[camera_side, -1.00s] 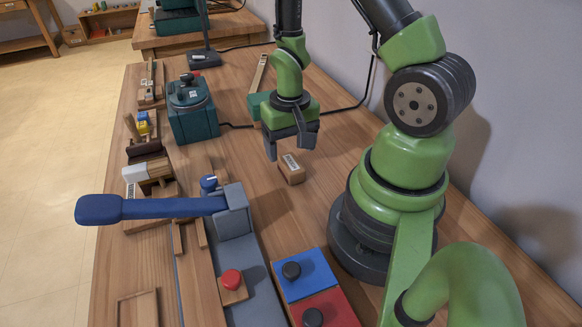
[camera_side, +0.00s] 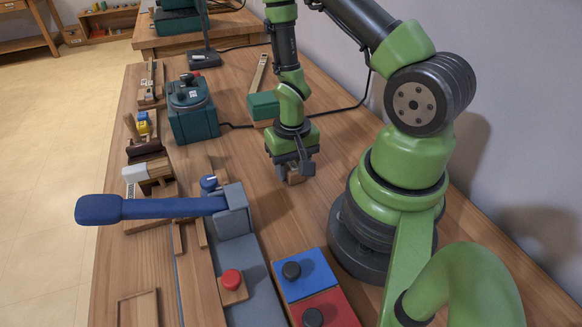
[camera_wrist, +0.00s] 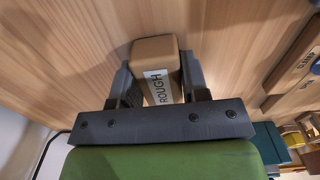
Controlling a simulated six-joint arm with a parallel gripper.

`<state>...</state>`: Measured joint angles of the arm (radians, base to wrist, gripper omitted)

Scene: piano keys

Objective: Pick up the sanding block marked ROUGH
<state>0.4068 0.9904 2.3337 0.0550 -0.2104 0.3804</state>
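The sanding block (camera_wrist: 155,62) is a small tan block with a white label reading ROUGH. In the wrist view it lies between the two dark fingers of my gripper (camera_wrist: 157,80), which run close along both of its sides. Whether they press on it I cannot tell. In the side view my gripper (camera_side: 294,168) points down at the table, with the block (camera_side: 296,177) partly hidden between its fingers. The block is at or very near the wooden tabletop.
A teal box (camera_side: 192,112) with a knob stands to the left, and a green block (camera_side: 263,105) lies behind my gripper. A grey base with a blue lever (camera_side: 150,207) is in front left. Blue (camera_side: 306,275) and red (camera_side: 325,310) panels with black knobs are nearer the camera.

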